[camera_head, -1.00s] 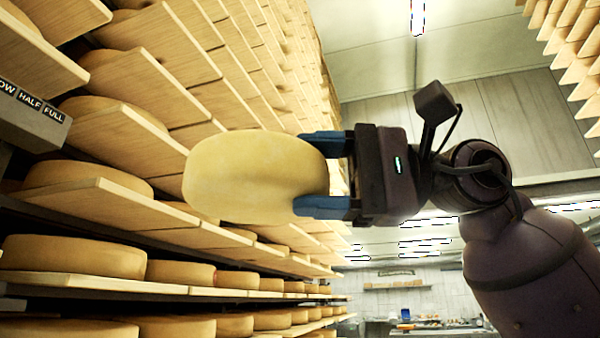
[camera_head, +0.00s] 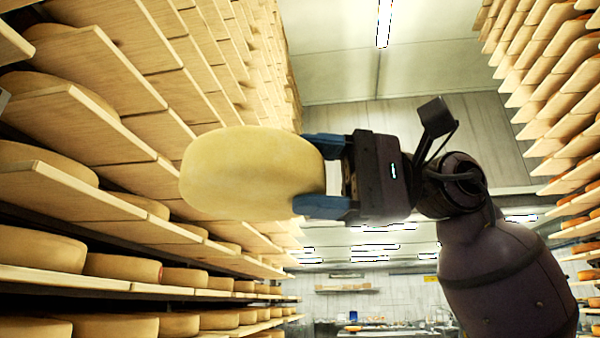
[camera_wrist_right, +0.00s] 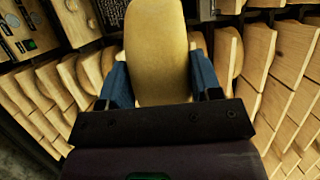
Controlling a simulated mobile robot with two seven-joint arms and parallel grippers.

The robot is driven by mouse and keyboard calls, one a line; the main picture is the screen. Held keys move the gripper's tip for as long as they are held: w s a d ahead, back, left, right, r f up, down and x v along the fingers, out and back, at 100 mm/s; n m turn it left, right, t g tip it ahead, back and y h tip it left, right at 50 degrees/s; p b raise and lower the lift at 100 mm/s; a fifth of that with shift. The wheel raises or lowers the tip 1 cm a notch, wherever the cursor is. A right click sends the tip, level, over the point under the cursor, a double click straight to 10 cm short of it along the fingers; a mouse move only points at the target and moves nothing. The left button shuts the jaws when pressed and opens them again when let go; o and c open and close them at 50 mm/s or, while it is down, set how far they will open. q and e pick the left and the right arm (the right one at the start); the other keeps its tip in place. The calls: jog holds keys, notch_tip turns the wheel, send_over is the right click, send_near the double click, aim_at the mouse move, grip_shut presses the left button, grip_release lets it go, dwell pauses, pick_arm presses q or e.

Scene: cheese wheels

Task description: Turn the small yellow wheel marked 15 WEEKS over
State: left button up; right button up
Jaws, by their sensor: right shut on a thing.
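A small yellow cheese wheel (camera_head: 245,175) is held up in the air in the head view, clear of the shelves. My right gripper (camera_head: 325,177) is shut on it, with one blue finger above and one below its right end. In the right wrist view the wheel (camera_wrist_right: 157,55) stands out between the two blue fingers of the right gripper (camera_wrist_right: 160,85). No 15 WEEKS mark shows on the faces in view. My left gripper is not in view.
Wooden shelves (camera_head: 60,275) with several cheese wheels (camera_head: 120,267) rise close behind and left of the held wheel. More shelves (camera_head: 560,110) stand at the far right. The aisle between is open, with a work counter (camera_head: 375,328) far back.

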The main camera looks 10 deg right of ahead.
jog(key=shift+w+d+r, duration=0.1)
jog(key=shift+w+d, duration=0.05)
jog(key=shift+d, duration=2.7)
jog(key=shift+d, duration=0.1)
